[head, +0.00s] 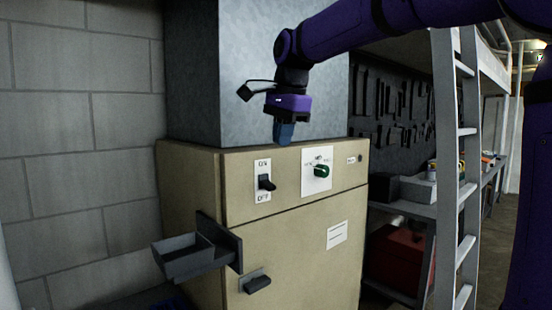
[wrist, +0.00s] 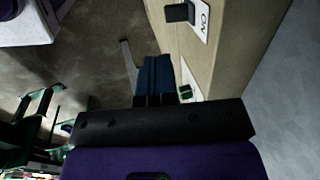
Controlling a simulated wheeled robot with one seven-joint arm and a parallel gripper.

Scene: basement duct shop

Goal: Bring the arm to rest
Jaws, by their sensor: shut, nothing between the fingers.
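My arm is purple and reaches in from the upper right in the head view. My gripper (head: 284,133) points down, its dark blue fingers shut and empty, near the top front edge of the beige cabinet (head: 290,245). It appears above and between the ON/OFF switch (head: 266,182) and the green knob (head: 321,171), apart from both. In the wrist view the shut fingers (wrist: 155,75) show beside the cabinet front, with the green knob (wrist: 186,92) and the black switch handle (wrist: 180,12) nearby.
A dark grey tray (head: 187,256) juts out from the cabinet's left side. A black handle (head: 257,284) sits on the lower door. A grey metal duct (head: 260,70) rises behind my gripper. A ladder (head: 462,170) and a shelf (head: 410,208) stand to the right.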

